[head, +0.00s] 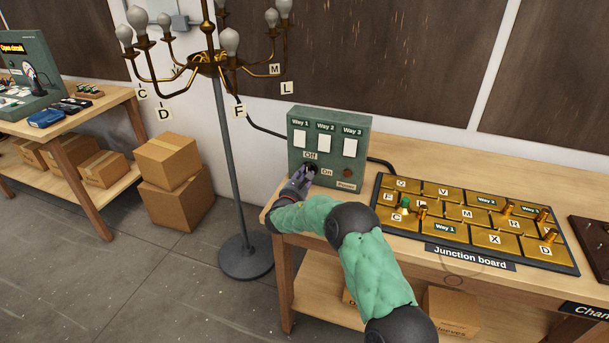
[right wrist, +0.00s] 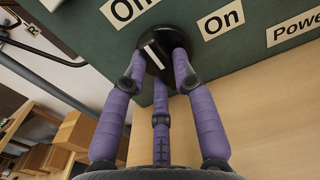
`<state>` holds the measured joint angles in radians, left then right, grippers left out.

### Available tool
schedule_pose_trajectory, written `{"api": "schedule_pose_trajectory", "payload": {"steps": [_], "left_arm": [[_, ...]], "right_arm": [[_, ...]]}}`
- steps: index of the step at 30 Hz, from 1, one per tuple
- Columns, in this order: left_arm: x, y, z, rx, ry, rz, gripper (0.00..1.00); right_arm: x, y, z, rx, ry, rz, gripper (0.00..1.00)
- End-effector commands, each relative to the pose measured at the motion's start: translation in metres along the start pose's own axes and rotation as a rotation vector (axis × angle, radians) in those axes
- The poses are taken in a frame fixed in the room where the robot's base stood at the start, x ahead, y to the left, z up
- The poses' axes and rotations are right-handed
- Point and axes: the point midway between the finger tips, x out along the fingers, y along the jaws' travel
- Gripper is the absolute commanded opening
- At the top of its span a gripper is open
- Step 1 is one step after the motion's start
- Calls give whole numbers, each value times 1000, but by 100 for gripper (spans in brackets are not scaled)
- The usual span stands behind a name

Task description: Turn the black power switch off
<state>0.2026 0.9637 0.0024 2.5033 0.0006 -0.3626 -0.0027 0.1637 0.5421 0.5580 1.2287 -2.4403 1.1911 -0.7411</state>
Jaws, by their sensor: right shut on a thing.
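The black power switch (right wrist: 158,40) is a round knob with a white line on the green switch box (head: 298,156). In the right wrist view its line slants up and left, toward the "Off" label (right wrist: 124,8); the "On" label (right wrist: 221,19) is to the right. My right gripper (head: 307,174) is at the lower front of the box. In the right wrist view its purple fingers (right wrist: 158,75) are closed around the knob, touching its sides. My left gripper is not in view.
The box stands on a wooden bench (head: 375,163) with the junction board (head: 465,258) to its right. A brass chandelier on a grey stand (head: 229,170) is to the left. Cardboard boxes (head: 175,190) are on the floor.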

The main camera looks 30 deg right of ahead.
Motion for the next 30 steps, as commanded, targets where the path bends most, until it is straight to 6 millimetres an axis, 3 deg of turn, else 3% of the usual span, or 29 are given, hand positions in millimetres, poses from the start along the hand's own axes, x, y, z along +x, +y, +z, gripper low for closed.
{"api": "schedule_pose_trajectory", "payload": {"steps": [14, 15, 17, 30], "left_arm": [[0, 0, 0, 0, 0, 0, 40], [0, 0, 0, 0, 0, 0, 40], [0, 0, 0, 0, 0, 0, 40], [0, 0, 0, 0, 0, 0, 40]], "right_arm": [[0, 0, -2, -17, 2, 1, 0], [0, 0, -2, -17, 2, 1, 33], [0, 0, -2, -16, 2, 1, 50], [-6, 0, -1, -14, 1, 1, 52]]}}
